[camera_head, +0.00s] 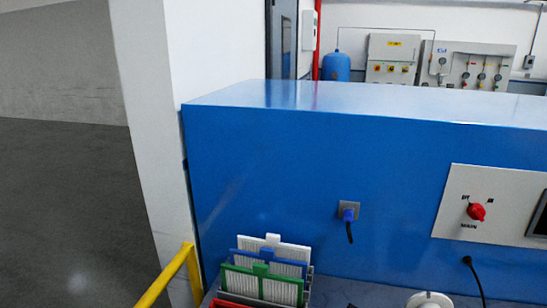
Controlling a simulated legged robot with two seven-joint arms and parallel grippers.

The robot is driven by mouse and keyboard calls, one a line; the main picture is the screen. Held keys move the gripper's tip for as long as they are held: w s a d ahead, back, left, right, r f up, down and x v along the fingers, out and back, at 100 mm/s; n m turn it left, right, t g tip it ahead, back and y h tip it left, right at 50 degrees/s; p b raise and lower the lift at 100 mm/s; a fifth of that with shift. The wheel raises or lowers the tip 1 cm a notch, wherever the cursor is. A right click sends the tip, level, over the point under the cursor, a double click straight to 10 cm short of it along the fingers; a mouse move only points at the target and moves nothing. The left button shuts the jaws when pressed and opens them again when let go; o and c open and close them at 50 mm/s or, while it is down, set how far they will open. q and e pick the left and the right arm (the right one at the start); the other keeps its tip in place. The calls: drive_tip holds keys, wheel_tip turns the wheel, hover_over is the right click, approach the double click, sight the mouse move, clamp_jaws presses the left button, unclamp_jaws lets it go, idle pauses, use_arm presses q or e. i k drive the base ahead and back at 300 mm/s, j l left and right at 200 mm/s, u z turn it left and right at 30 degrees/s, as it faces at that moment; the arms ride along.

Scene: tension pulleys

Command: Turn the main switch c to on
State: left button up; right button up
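The main switch (477,212) is a red rotary knob on a light grey panel (452,200) at the right, on the front of a blue cabinet. The word MAIN is printed below it, and small position labels sit above it. The labels are too small to read surely, and I cannot tell which position the knob points to. Neither of my grippers is in view.
The blue cabinet (270,170) fills the middle and right. A blue plug (348,213) with a black cable sits in its front. Coloured filter frames (262,285) stand below, beside a yellow rail (168,278). A white round part (430,300) lies at the bottom. Open floor is at left.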

sight(476, 211)
drive_tip(key=z, duration=0.4)
drive_tip(key=l+z, duration=0.15)
drive_tip(key=z, duration=0.2)
drive_tip(key=k+l+z, duration=0.1)
drive_tip(key=z, duration=0.65)
